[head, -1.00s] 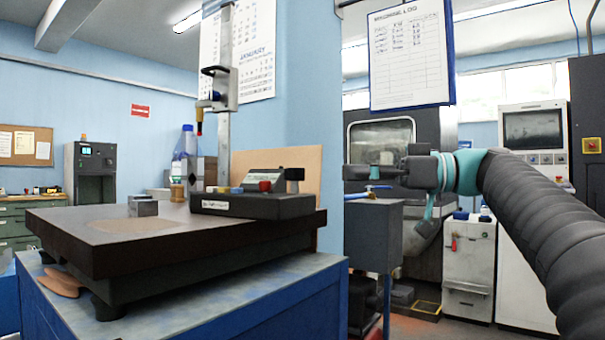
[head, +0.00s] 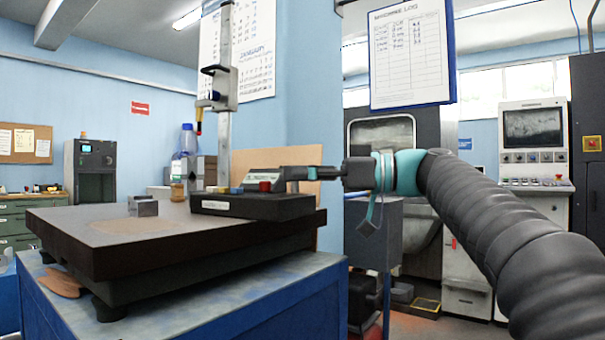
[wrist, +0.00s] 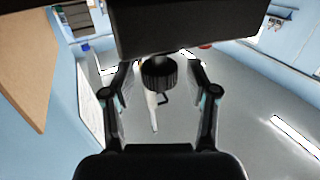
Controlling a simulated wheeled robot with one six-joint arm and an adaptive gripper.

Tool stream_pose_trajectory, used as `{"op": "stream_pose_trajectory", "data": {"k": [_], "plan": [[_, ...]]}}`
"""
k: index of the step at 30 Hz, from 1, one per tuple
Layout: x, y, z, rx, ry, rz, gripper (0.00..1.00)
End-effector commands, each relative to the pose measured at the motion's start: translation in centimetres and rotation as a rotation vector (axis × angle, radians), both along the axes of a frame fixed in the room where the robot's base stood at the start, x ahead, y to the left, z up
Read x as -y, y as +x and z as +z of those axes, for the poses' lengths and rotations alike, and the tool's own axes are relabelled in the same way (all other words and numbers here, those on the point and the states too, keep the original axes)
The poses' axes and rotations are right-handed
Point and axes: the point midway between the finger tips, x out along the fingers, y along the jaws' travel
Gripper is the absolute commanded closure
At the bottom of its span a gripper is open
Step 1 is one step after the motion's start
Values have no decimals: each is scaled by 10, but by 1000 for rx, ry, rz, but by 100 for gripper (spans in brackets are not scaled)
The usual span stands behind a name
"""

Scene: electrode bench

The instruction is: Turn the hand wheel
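The hand wheel (wrist: 159,76) is a black knurled knob on the end of a dark block (wrist: 185,28) in the wrist view. A thin crank-like piece shows just below it. In the head view my gripper hides the wheel at the right end of the black device (head: 250,205). My gripper (wrist: 160,82) is open, with one finger on each side of the wheel and a visible gap on both sides. In the head view my gripper (head: 296,178) reaches in level from the right.
The device stands on a dark surface plate (head: 115,238) on a blue cabinet (head: 250,310). A height gauge post (head: 224,120) rises behind it. Metal blocks (head: 143,206) lie at the left. A tan board (head: 290,158) stands behind. A clipboard (head: 410,55) hangs above my arm.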

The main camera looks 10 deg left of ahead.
Motion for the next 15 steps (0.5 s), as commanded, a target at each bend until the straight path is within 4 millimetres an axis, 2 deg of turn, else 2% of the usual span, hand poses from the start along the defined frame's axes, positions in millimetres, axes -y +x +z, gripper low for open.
{"op": "stream_pose_trajectory", "data": {"k": [1, 6, 15], "plan": [[0, 0, 0, 0, 0, 0, 59], [0, 0, 0, 0, 0, 0, 100], [0, -1, -2, 1, 0, -22, 100]]}}
